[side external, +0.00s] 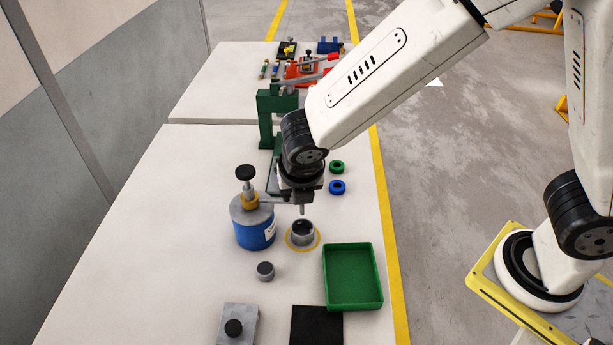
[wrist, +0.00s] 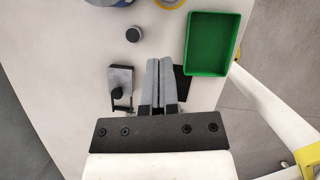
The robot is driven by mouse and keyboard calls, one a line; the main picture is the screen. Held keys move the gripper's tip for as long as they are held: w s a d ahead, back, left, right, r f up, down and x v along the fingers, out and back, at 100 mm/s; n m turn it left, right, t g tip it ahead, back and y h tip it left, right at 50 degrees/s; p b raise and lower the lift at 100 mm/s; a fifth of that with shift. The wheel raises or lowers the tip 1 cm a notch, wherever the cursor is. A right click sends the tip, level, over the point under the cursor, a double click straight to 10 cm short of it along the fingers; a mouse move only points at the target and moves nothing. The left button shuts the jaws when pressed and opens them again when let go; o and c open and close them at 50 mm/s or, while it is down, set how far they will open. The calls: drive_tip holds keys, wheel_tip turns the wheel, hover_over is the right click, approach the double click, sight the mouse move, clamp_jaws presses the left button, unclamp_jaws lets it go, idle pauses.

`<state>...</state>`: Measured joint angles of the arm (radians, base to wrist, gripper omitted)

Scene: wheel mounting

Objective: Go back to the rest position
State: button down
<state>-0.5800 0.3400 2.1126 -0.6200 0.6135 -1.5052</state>
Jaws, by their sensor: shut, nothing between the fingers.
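My gripper (side external: 302,208) is above the white table (side external: 185,220), with its fingers pointing down beside a dark grey round part (side external: 303,229) that stands on a yellow ring. In the wrist view my gripper (wrist: 159,62) has its two grey fingers together, with nothing between them. From the side view I cannot tell how far the fingertips are from the round part. No wheel is held.
A blue canister (side external: 254,228) stands left of my gripper. A small grey cylinder (side external: 265,271), a green tray (side external: 353,277), a black pad (side external: 317,325) and a grey block with a black knob (side external: 236,325) lie nearer. Green (side external: 337,167) and blue rings (side external: 337,187) and a green press (side external: 270,115) are behind.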

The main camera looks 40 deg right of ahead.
drive_tip(key=s+d+m+y, duration=0.1)
drive_tip(key=s+d+m, duration=0.3)
drive_tip(key=d+m, duration=0.4)
drive_tip(key=s+d+m+g+y, duration=0.1)
drive_tip(key=s+d+m, duration=0.3)
drive_tip(key=m, duration=1.7)
drive_tip(key=d, duration=0.5)
drive_tip(key=shift+s+f+m, duration=0.25)
drive_tip(key=shift+s+m, duration=0.05)
drive_tip(key=shift+s, duration=0.05)
